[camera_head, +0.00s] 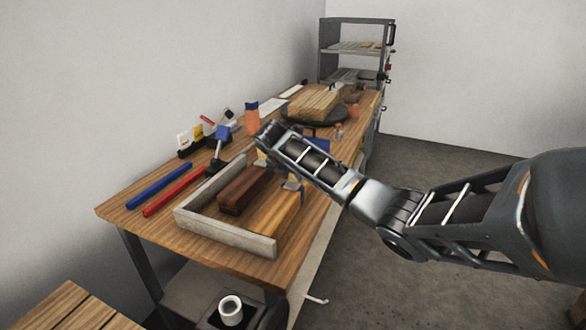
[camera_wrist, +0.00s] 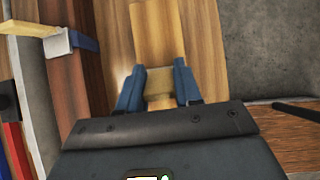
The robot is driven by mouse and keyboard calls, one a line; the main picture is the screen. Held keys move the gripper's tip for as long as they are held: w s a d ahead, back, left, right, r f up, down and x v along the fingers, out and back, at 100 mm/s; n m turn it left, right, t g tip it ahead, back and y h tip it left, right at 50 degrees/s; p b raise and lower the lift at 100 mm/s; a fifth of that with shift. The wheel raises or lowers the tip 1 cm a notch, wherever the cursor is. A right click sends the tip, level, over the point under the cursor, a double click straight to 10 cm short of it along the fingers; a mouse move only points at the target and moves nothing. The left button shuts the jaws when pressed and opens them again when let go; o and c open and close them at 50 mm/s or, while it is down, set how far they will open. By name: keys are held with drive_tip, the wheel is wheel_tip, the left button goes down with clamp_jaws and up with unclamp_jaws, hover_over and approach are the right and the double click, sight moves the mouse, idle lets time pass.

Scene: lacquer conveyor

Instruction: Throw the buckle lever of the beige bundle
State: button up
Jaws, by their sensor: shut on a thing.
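The beige bundle (camera_head: 276,212) lies in an open-topped grey frame (camera_head: 224,231) on the workbench, to the right of a dark brown bundle (camera_head: 241,188). In the wrist view the beige bundle (camera_wrist: 203,45) runs away beneath my gripper (camera_wrist: 158,88). Its two blue fingers are shut on a small tan piece, apparently the buckle lever (camera_wrist: 158,80). The lever's hinge and exact angle are unclear. The dark bundle's grey buckle (camera_wrist: 56,43) shows at upper left. In the head view my arm partly covers the far ends of the bundles and my fingertips are not clear.
A blue bar (camera_head: 158,186) and a red bar (camera_head: 174,192) lie left of the frame. A blue-topped clamp-like tool (camera_head: 219,145) and an orange bottle (camera_head: 252,118) stand behind. Further back, a wood stack (camera_head: 313,103) sits on a dark round plate. Open floor (camera_head: 430,160) lies right of the bench.

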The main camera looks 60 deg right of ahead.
drive_tip(key=h, duration=0.1)
drive_tip(key=a+h, duration=0.1)
drive_tip(key=f+h+p, duration=0.1)
drive_tip(key=h, duration=0.1)
drive_tip(key=shift+a, duration=0.3)
drive_tip(key=shift+a+f+t+h, duration=0.15)
drive_tip(key=shift+h, duration=0.65)
drive_tip(key=shift+a+f+t+h, duration=0.15)
drive_tip(key=shift+h, duration=0.65)
drive_tip(key=shift+b, duration=0.3)
drive_tip(key=o, duration=1)
drive_tip(key=shift+o, duration=0.2)
drive_tip(key=shift+a, duration=0.1)
drive_tip(key=shift+v, duration=3.85)
